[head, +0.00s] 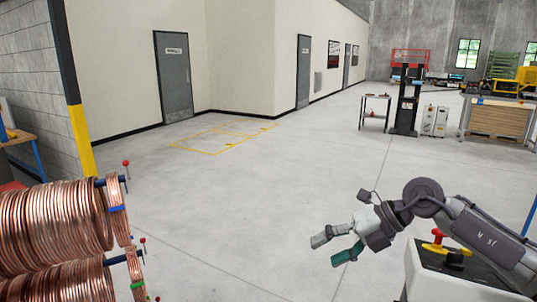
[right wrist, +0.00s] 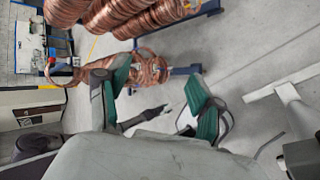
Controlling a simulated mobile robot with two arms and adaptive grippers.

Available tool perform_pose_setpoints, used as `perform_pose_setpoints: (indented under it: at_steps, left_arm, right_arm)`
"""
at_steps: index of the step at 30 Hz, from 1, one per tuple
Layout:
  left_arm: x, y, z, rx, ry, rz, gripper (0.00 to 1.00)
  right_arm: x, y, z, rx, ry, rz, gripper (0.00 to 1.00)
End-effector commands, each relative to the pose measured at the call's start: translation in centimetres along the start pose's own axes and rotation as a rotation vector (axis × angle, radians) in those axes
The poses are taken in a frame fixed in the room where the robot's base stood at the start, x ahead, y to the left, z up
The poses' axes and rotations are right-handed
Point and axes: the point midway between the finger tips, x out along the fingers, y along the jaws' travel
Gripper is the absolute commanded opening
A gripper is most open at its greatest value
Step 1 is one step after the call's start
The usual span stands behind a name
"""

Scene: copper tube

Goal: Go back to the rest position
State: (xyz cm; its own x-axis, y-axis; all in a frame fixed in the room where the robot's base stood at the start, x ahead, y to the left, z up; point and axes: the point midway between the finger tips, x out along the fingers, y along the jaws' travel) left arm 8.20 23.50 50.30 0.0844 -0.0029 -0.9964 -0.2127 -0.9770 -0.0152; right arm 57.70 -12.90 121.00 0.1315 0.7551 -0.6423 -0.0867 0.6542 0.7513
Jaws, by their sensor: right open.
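My right gripper (head: 331,248) is at the lower right of the head view, its two fingers spread apart with nothing between them. It hangs over bare floor, well to the right of the copper coils (head: 48,225). In the right wrist view the same gripper (right wrist: 158,98) shows green finger pads set wide apart. The copper coils (right wrist: 130,14) appear beyond the fingers, apart from them. A dark slim shape shows between the fingers there; I cannot tell what it is. My left gripper is not in the head view.
Thin copper rings (head: 119,222) hang at the ends of the blue rack bars. Grey floor (head: 250,190) is open ahead. Grey doors (head: 173,77) line the cream wall. A wooden workbench (head: 497,118) and a dark machine (head: 406,100) stand far right.

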Motion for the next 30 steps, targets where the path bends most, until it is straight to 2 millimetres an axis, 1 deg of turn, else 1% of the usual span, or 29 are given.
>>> perform_pose_setpoints:
  at_steps: [1, 2, 3, 4, 6, 7, 9, 11, 12, 14, 16, 17, 18, 20, 21, 23, 24, 26, 27, 29, 30]
  left_arm:
    - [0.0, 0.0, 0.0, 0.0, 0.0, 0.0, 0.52]
    - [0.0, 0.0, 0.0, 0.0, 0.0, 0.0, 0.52]
    - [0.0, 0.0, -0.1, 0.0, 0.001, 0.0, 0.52]
    - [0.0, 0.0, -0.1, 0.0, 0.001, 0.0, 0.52]
    - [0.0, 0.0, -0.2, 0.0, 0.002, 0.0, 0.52]
    - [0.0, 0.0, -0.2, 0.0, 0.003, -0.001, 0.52]
    - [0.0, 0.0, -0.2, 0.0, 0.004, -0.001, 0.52]
    - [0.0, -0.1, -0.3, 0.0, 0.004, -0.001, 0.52]
    - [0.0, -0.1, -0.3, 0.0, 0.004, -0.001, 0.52]
    - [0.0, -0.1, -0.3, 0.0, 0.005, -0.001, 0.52]
    - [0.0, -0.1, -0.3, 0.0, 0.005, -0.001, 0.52]
    - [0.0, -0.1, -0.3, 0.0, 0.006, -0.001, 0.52]
    - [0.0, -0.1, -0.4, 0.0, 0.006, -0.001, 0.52]
    - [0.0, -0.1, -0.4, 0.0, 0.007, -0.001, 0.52]
    - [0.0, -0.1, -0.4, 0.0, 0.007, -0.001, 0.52]
    - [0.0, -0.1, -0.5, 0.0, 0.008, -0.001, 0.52]
    - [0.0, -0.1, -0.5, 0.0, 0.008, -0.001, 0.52]
    - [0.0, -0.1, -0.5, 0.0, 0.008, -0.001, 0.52]
    - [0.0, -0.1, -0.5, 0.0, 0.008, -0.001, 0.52]
    - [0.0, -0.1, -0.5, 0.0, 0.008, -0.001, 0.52]
    - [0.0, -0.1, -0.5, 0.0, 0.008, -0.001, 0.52]
  right_arm:
    - [3.1, 2.4, -1.4, 0.002, 0.007, 0.148, 0.66]
    - [4.3, 4.0, -1.9, 0.01, -0.006, 0.242, 0.66]
    - [5.5, 6.1, -2.5, 0.033, -0.026, 0.364, 0.66]
    - [6.2, 7.5, -2.9, 0.056, -0.045, 0.452, 0.66]
    - [6.8, 10.2, -3.5, 0.139, -0.103, 0.648, 0.66]
    - [6.8, 11.1, -3.6, 0.184, -0.132, 0.727, 0.66]
    - [6.3, 12.2, -3.4, 0.313, -0.214, 0.892, 0.66]
    - [5.6, 12.1, -2.9, 0.447, -0.297, 1.012, 0.66]
    - [5.1, 11.5, -2.5, 0.549, -0.356, 1.079, 0.66]
    - [4.4, 9.7, -2.0, 0.714, -0.451, 1.156, 0.66]
    - [3.8, 6.5, -1.7, 0.923, -0.57, 1.209, 0.66]
    - [3.7, 4.8, -1.8, 1.018, -0.622, 1.218, 0.66]
    - [3.7, 2.2, -2.1, 1.148, -0.691, 1.218, 0.66]
    - [4.0, -2.0, -3.2, 1.348, -0.793, 1.191, 0.66]
    - [4.3, -4.8, -4.5, 1.48, -0.858, 1.155, 0.66]
    - [4.9, -8.8, -6.8, 1.663, -0.943, 1.081, 0.66]
    - [5.4, -11.2, -8.6, 1.778, -0.991, 1.02, 0.66]
    - [6.2, -14.4, -11.7, 1.935, -1.053, 0.916, 0.66]
    - [6.6, -16.1, -13.8, 2.027, -1.084, 0.846, 0.66]
    - [7.1, -18.2, -16.8, 2.143, -1.12, 0.742, 0.66]
    - [7.4, -19.2, -18.6, 2.207, -1.138, 0.676, 0.66]
